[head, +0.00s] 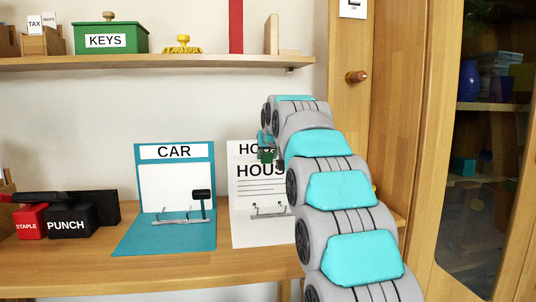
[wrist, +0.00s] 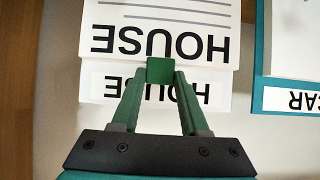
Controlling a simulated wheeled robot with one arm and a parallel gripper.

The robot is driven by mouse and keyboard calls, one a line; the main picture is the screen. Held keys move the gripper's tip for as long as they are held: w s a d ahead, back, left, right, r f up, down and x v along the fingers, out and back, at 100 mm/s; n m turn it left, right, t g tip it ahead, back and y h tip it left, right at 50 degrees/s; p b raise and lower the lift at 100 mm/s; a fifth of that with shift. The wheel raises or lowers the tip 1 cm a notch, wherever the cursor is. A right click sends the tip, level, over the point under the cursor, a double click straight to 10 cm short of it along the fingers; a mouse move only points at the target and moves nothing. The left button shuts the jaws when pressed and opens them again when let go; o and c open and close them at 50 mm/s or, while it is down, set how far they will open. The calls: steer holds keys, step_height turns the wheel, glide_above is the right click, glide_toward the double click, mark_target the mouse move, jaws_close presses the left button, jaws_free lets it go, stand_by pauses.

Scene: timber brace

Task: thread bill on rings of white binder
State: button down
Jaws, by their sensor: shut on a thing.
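The bill (head: 262,188) is a white sheet headed HOUSE with grey lines below. It hangs upright in front of the white binder's raised cover (head: 238,150), which also bears HOUSE at its top. My gripper (head: 267,154) is shut on the bill's top edge. In the wrist view, the green fingertips (wrist: 160,70) pinch the bill (wrist: 160,14) upside down, with the binder's HOUSE label (wrist: 105,88) behind. The binder's metal rings (head: 268,211) show near the bill's lower part. I cannot tell whether the rings pass through the bill. My arm hides the binder's right side.
A teal CAR binder (head: 174,152) stands open just left, its rings and a black lever (head: 202,194) raised. A black PUNCH (head: 70,222) and red STAPLE (head: 30,222) are farther left. A shelf (head: 150,62) runs above; a wooden post (head: 349,110) stands right.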

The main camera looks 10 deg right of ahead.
jaws_free()
stand_by(0.6)
steer(key=shift+r, duration=0.1)
step_height(320, 180, up, 8)
steer(key=p, duration=0.6)
stand_by(0.3)
steer(key=s+f+g, duration=0.2)
steer(key=s+f, duration=0.4)
steer(key=s, duration=0.2)
steer(key=s+f+g, duration=0.2)
steer(key=s+f, duration=0.4)
steer(key=s, duration=0.2)
steer(key=s+f+g, duration=0.2)
steer(key=s+f, duration=0.4)
steer(key=s, duration=0.2)
steer(key=shift+s+d+f+g, duration=0.1)
steer(key=shift+s+f+g, duration=0.2)
steer(key=shift+f, duration=0.05)
steer(key=s+f+g, duration=0.2)
steer(key=s+f, duration=0.4)
steer(key=s, duration=0.5)
steer(key=s+f+g, duration=0.2)
steer(key=s+f, duration=0.4)
steer(key=s, duration=0.6)
steer(key=s+f+g, duration=0.2)
steer(key=s+f, duration=0.4)
steer(key=s, duration=0.6)
steer(key=shift+f+g, duration=0.25)
steer(key=shift+g, duration=0.05)
